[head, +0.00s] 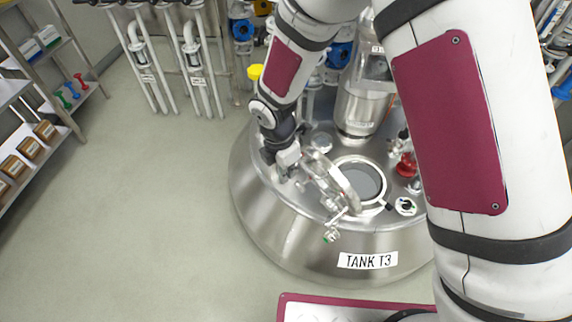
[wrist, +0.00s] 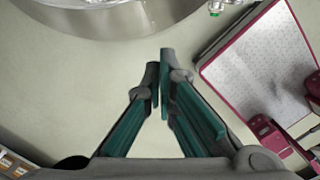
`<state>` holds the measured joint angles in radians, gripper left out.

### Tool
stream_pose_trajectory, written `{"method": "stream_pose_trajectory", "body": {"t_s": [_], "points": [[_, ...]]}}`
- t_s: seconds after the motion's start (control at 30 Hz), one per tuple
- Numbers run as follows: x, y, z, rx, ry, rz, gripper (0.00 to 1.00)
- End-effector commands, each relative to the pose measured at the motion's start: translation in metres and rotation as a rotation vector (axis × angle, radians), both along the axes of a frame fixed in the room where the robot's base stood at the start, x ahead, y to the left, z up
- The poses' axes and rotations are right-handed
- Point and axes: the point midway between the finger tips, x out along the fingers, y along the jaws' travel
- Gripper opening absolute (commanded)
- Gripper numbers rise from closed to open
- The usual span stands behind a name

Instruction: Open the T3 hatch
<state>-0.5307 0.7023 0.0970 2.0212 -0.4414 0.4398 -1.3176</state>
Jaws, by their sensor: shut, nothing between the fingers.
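Tank T3 (head: 262,215) is a wide steel vessel with a "TANK T3" label (head: 368,260) on its front. The round hatch opening (head: 365,180) on its top is uncovered and shows a grey inside. The hatch lid (head: 332,180) stands tilted up at the left side of the opening, with a clamp (head: 334,212) at its lower front. My gripper (head: 290,160) is just left of the raised lid; I cannot tell in the head view whether they touch. In the wrist view my gripper (wrist: 162,80) has its fingertips together and empty, with floor below and the tank's edge (wrist: 95,22) at the top.
A red valve handle (head: 406,165) and a steel cylinder (head: 362,108) stand on the tank top. Pipes (head: 190,55) line the back wall. The floor (head: 150,200) left of the tank is clear.

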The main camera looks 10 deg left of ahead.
Motion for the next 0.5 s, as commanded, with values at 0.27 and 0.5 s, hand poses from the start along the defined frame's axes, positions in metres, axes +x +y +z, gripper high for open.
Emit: {"method": "stream_pose_trajectory", "body": {"t_s": [0.27, 0.5], "points": [[0.003, -0.005, -0.056, -0.003, 0.003, 0.001, 0.0], [0.024, -0.026, -0.038, 0.0, 0.0, -0.004, 0.0]]}}
